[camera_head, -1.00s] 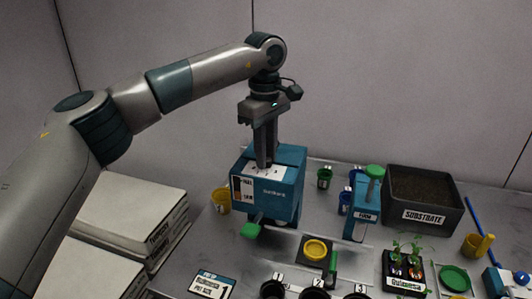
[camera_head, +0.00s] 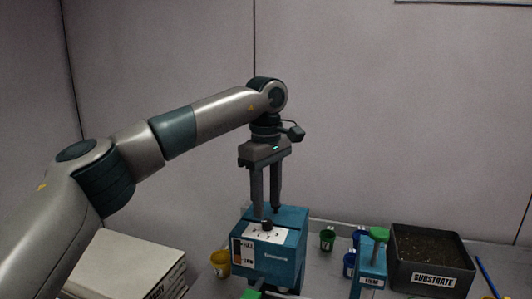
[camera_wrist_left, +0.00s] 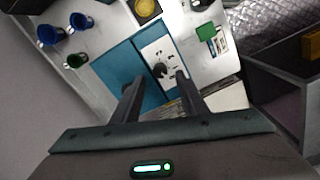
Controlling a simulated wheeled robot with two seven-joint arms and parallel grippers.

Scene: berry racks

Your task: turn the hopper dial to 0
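The hopper (camera_head: 284,262) is a blue box on the table, with a white dial plate on top. Its dial is a small black knob (camera_head: 267,225) on that plate. The knob also shows in the left wrist view (camera_wrist_left: 160,70), with marks around it too small to read. My left gripper (camera_head: 268,211) points down just above the hopper top. Its two fingers are apart and empty, and the knob lies ahead of the gap between them in the left wrist view. My right gripper is not in view.
A black substrate bin (camera_head: 432,262) stands at the right. A blue dispenser with a green top (camera_head: 379,235) stands between it and the hopper. A yellow cup (camera_head: 221,262) is left of the hopper, and green (camera_head: 327,239) and blue cups are right of it. White boxes (camera_head: 125,262) are stacked at the left.

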